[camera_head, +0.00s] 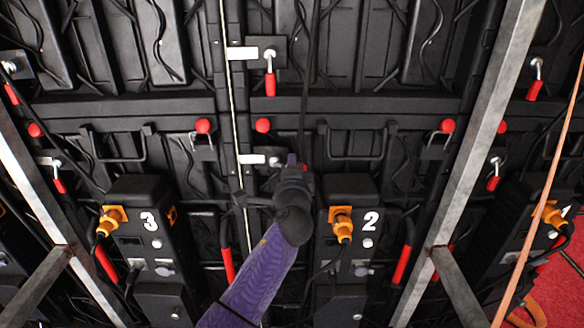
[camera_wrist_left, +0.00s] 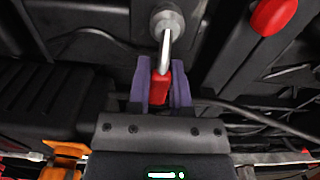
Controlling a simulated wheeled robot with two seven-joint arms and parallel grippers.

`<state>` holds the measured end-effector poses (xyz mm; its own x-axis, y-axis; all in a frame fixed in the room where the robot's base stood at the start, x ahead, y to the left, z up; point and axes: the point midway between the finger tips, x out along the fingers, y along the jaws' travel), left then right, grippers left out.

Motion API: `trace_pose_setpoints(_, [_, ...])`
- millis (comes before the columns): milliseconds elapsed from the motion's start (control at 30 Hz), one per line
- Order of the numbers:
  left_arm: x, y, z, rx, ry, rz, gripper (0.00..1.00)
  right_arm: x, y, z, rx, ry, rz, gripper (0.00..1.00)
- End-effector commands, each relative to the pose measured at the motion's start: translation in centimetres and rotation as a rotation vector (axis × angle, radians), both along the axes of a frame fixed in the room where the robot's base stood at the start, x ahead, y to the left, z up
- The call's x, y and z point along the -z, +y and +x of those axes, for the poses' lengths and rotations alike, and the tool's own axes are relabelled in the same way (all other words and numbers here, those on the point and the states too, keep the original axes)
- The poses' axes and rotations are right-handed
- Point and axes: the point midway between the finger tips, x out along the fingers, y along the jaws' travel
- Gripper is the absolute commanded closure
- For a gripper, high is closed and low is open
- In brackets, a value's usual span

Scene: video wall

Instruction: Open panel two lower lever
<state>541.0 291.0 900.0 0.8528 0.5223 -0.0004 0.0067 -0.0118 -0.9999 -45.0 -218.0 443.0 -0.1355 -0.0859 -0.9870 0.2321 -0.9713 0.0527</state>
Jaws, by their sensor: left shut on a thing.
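Panel two (camera_head: 352,187) carries a white number 2 and stands right of centre in the head view. My left gripper (camera_head: 296,163) reaches up from below to the seam at the left of panel two. In the left wrist view my left gripper (camera_wrist_left: 160,84) has its purple fingers shut around the red grip of the lower lever (camera_wrist_left: 161,90). The lever's silver rod runs up to a round pivot. In the head view the gripper mostly hides this lever. An upper lever (camera_head: 270,82) with a red grip hangs above, untouched. My right gripper is in neither view.
Panel three (camera_head: 140,195) stands to the left. Orange plugs (camera_head: 342,222) stick out from the panel boxes. Grey metal struts (camera_head: 470,150) slant on both sides. Red knobs (camera_head: 262,125) and black handles (camera_head: 356,142) sit near the lever. An orange strap (camera_head: 545,200) hangs at far right.

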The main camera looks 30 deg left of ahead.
Motion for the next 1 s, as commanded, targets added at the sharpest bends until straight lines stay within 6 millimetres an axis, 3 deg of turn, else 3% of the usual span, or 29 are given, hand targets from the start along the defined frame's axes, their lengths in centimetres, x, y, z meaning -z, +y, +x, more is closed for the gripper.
trace_pose_setpoints(333, [0.1,0.0,0.0,-0.001,0.001,-0.004,1.0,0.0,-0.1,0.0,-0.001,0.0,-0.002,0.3])
trace_pose_setpoints(367, [0.1,0.0,0.0,-0.001,0.001,-0.004,0.71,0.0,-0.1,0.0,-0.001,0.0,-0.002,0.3])
trace_pose_setpoints(500, [0.1,0.0,0.0,-0.001,0.001,-0.003,0.41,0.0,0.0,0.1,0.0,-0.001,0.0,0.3])
trace_pose_setpoints(833, [-0.1,-0.2,-0.3,0.0,0.0,-0.001,0.4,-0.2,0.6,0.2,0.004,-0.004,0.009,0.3])
trace_pose_setpoints(1000, [-0.4,-2.0,-3.1,0.002,0.0,-0.002,0.4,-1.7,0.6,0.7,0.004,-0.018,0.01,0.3])
